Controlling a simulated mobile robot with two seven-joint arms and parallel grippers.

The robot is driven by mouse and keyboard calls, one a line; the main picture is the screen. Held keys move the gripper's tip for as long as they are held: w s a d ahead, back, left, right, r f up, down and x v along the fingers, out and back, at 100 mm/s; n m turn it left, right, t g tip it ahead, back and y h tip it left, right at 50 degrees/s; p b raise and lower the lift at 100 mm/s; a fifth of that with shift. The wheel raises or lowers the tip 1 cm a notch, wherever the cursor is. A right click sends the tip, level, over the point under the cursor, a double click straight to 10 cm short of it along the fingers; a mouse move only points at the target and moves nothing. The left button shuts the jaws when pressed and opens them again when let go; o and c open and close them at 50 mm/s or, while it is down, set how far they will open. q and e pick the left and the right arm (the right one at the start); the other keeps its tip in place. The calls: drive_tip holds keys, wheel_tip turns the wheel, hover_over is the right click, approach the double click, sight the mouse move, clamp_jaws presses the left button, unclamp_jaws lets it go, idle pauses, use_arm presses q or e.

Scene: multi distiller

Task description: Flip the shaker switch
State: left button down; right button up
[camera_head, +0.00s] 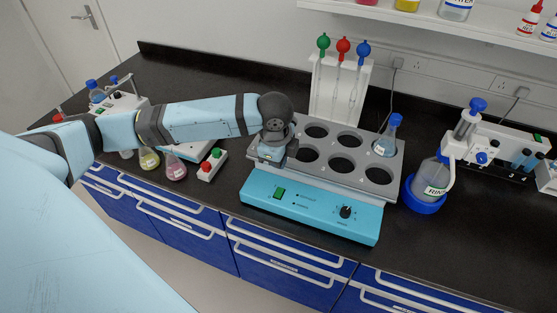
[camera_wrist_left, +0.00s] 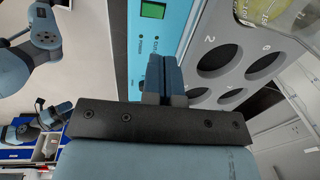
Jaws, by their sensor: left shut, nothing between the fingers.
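The shaker has a light blue front panel (camera_head: 312,213) with a green switch (camera_head: 279,192) on its left part and a black knob (camera_head: 346,211) to the right. In the left wrist view the green switch (camera_wrist_left: 152,10) is at the top edge. My left gripper (camera_wrist_left: 163,80) is shut and empty, its fingers over the front panel next to the holed tray. In the head view the left gripper (camera_head: 271,157) is at the tray's left end, above and behind the switch. Its fingertips are hard to make out there.
The grey holed tray (camera_head: 380,186) holds a blue-capped flask (camera_head: 388,138) at back right. A pipette rack (camera_head: 338,95) stands behind. A small box with red and green buttons (camera_head: 212,165) is left of the shaker, beside flasks. A blue-based bottle (camera_head: 430,185) stands right.

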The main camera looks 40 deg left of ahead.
sight(281, 189)
use_arm(q)
drive_tip(key=f, duration=0.4)
drive_tip(key=w+f, duration=0.1)
drive_tip(key=f, duration=0.6)
drive_tip(key=shift+w+a+f+p, duration=0.15)
drive_tip(key=shift+f+p, duration=0.15)
drive_tip(key=shift+p, duration=0.05)
